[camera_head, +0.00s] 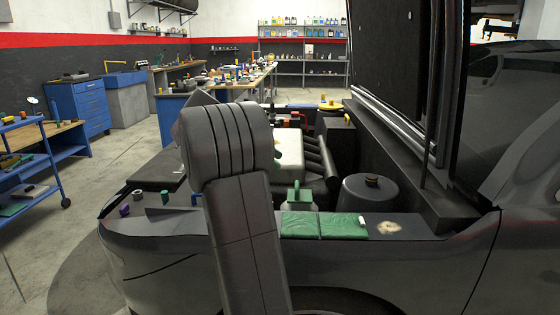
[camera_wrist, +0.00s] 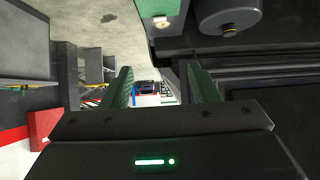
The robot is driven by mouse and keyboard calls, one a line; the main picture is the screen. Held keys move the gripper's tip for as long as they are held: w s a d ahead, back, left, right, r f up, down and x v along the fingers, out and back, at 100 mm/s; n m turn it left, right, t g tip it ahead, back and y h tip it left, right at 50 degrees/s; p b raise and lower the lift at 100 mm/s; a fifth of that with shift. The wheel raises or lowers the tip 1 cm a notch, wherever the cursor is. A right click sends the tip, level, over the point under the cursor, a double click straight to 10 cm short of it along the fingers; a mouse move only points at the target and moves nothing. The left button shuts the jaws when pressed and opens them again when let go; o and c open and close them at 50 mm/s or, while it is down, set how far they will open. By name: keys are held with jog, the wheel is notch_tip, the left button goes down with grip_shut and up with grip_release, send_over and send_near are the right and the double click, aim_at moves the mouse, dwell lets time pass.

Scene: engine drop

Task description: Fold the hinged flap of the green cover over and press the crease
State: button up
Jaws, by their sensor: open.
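The green cover (camera_head: 300,225) lies flat on the dark fender in the head view, right of my arm. A seam runs across it between two panels, and a small white tab (camera_head: 361,220) sits at its right end. The cover's left edge is close to my arm in the picture. My gripper (camera_wrist: 162,88) shows in the wrist view with its two green fingers wide apart and nothing between them. In the head view my arm hides the gripper. I cannot tell its distance to the cover.
A green-topped container (camera_head: 300,198) stands just behind the cover. A dark cylinder (camera_head: 370,193) stands to its right, and also shows in the wrist view (camera_wrist: 228,15). A pale patch (camera_head: 388,228) marks the fender right of the cover. A purple ring (camera_head: 125,210) lies at left.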

jog(key=shift+d, duration=0.1)
jog(key=d+r+b+x, duration=0.1)
jog(key=x, duration=1.4)
jog(key=shift+d, duration=0.2)
jog(key=shift+a+f, duration=0.1)
jog(key=shift+f, duration=0.05)
